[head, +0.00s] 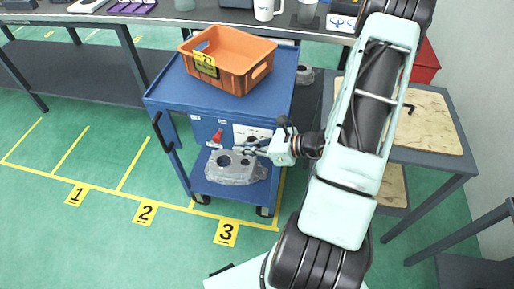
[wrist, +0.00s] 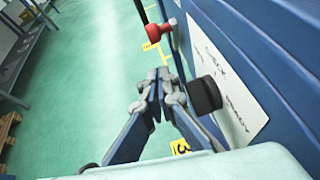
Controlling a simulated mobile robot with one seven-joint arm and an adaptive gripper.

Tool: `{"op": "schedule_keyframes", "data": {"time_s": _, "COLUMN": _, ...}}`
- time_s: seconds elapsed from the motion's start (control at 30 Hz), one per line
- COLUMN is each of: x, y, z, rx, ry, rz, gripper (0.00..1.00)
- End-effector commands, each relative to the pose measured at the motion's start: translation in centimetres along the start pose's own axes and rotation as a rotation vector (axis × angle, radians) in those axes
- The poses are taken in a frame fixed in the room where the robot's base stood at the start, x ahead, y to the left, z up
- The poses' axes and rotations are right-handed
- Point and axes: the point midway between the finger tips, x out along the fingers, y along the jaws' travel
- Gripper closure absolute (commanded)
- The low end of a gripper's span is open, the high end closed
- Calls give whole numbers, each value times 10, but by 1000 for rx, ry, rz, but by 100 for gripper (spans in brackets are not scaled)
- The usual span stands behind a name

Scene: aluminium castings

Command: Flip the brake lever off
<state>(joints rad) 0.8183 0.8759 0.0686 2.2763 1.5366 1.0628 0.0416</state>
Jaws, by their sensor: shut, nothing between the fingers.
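The brake lever appears to be the red-handled part (head: 217,136) on the front panel of the blue cart (head: 168,93). In the wrist view its red grip (wrist: 158,32) sticks out from the blue panel at the top, beyond my fingertips. My gripper (head: 240,150) is in front of the panel, to the right of the red part and slightly lower. In the wrist view my gripper (wrist: 160,80) has its fingertips together, with nothing between them and apart from the red grip. I cannot tell the lever's exact position.
A black knob (wrist: 205,95) stands out from the panel close beside my fingers, by a white label (wrist: 232,80). A grey casting (head: 232,172) sits on the cart's lower shelf. An orange crate (head: 235,82) is on top.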

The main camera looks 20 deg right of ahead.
Motion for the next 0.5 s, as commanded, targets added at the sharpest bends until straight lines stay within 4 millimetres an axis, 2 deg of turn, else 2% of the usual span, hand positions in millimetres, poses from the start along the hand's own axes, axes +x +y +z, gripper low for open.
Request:
{"op": "schedule_keyframes", "data": {"time_s": 0.2, "x": 22, "y": 0, "z": 22, "rx": -3, "ry": 1, "rz": 2, "gripper": 100}}
{"op": "schedule_keyframes", "data": {"time_s": 0.5, "x": 29, "y": 0, "z": 28, "rx": 0, "ry": 0, "rz": 0, "gripper": 100}}
